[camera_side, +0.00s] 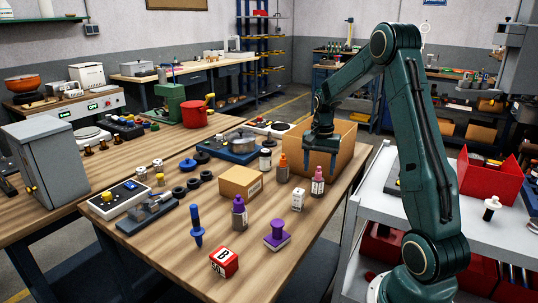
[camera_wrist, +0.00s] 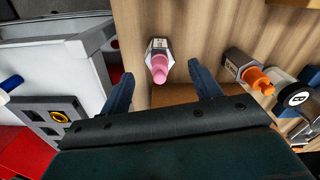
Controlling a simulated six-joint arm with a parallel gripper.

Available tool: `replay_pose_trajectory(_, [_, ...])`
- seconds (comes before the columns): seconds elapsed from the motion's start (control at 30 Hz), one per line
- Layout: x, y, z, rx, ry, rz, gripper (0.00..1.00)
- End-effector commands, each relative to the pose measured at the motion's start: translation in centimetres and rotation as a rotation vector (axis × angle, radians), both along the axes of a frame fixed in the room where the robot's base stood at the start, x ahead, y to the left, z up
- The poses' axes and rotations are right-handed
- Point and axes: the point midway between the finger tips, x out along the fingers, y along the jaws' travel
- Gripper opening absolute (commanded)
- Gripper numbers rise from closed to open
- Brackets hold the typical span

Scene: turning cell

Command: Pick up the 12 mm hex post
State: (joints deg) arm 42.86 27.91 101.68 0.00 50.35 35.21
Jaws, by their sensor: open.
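I cannot make out for certain which thing is the 12 mm hex post. In the wrist view, a bottle with a pink nozzle (camera_wrist: 158,62) shows between and beyond the two fingertips of my gripper (camera_wrist: 161,72). The jaws are apart and nothing is seen held.
An orange-topped bottle (camera_side: 283,170) stands left of the pink one; it also shows in the wrist view (camera_wrist: 250,75). A cardboard box (camera_side: 333,140) is close behind my gripper. A white block (camera_side: 298,199), purple stamp (camera_side: 277,236) and brown box (camera_side: 240,182) stand nearby.

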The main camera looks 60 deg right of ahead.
Motion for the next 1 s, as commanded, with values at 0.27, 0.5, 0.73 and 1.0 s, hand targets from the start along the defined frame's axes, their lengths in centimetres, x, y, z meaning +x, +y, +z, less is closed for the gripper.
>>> replay_pose_trajectory(0.27, [0.0, 0.1, -2.3, 0.003, 0.004, 0.0, 0.63])
replay_pose_trajectory(0.5, [0.0, 0.2, -4.7, 0.003, 0.003, 0.0, 0.63])
replay_pose_trajectory(0.73, [0.0, 0.1, -5.1, 0.0, 0.001, 0.0, 0.63])
replay_pose_trajectory(1.0, [0.0, 0.1, -5.1, 0.0, 0.001, 0.0, 0.63])
